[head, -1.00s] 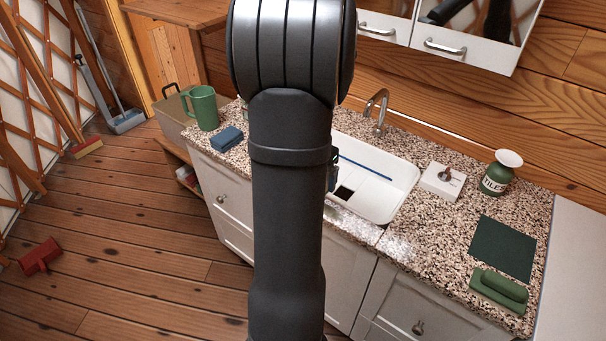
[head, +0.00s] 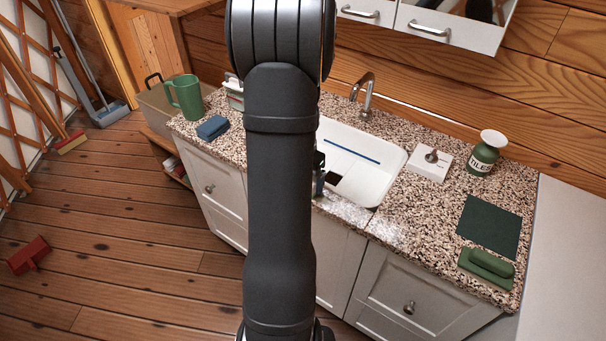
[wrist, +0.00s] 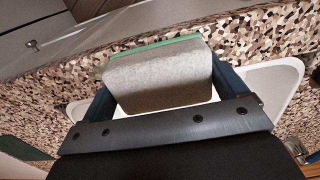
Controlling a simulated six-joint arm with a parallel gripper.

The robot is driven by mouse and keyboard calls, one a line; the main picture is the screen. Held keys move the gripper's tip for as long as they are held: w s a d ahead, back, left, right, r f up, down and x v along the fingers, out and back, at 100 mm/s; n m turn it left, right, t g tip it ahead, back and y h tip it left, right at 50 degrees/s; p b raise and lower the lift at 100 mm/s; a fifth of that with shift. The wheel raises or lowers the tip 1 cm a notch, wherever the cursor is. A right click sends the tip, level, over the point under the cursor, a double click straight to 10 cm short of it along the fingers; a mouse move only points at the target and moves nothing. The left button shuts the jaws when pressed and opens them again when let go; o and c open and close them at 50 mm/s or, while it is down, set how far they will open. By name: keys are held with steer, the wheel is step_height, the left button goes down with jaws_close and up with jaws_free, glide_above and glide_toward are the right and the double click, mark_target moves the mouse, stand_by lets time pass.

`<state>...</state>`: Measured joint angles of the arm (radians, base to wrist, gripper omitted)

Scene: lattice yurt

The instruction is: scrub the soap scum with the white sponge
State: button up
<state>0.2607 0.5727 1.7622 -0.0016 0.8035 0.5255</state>
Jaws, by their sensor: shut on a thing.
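My gripper (wrist: 160,85) is shut on the white sponge (wrist: 160,82), a pale grey-white block with a green layer along its far side. In the wrist view the sponge is between the two fingers, above the sink's front edge and the speckled counter. Whether it touches the counter cannot be told. In the head view my arm hides most of the gripper and the sponge. A whitish film that looks like the soap scum (head: 386,229) lies on the front counter, right of the gripper.
The white sink (head: 385,185) has a tap (head: 364,88) behind it. A green mug (head: 187,100) and blue sponge (head: 212,127) are at the left. A white block (head: 430,163), green bottle (head: 484,157), dark green sheet (head: 489,226) and green-handled float (head: 487,265) are at the right.

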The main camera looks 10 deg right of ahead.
steer(key=shift+f, duration=0.6)
stand_by(0.7)
steer(key=shift+s+d+r, duration=0.15)
steer(key=shift+s+d, duration=0.45)
steer(key=shift+s+d+f, duration=0.15)
steer(key=shift+s+d, duration=0.75)
steer(key=shift+s, duration=0.05)
steer(key=shift+s+d+f, duration=0.1)
steer(key=shift+s+d, duration=0.8)
steer(key=shift+s, duration=0.05)
steer(key=shift+w+a+r, duration=0.2)
steer(key=shift+w+a, duration=1.2)
steer(key=shift+w, duration=0.05)
steer(key=shift+w+a+f, duration=0.2)
steer(key=shift+w+a, duration=2.05)
steer(key=shift+a, duration=0.05)
steer(key=shift+w+a+r, duration=0.2)
steer(key=shift+w+a, duration=1)
steer(key=shift+w, duration=0.05)
steer(key=shift+s+d+f, duration=0.15)
steer(key=shift+s+d, duration=0.6)
steer(key=shift+s, duration=0.05)
steer(key=shift+s+d+f, duration=0.1)
steer(key=shift+s+d, duration=0.65)
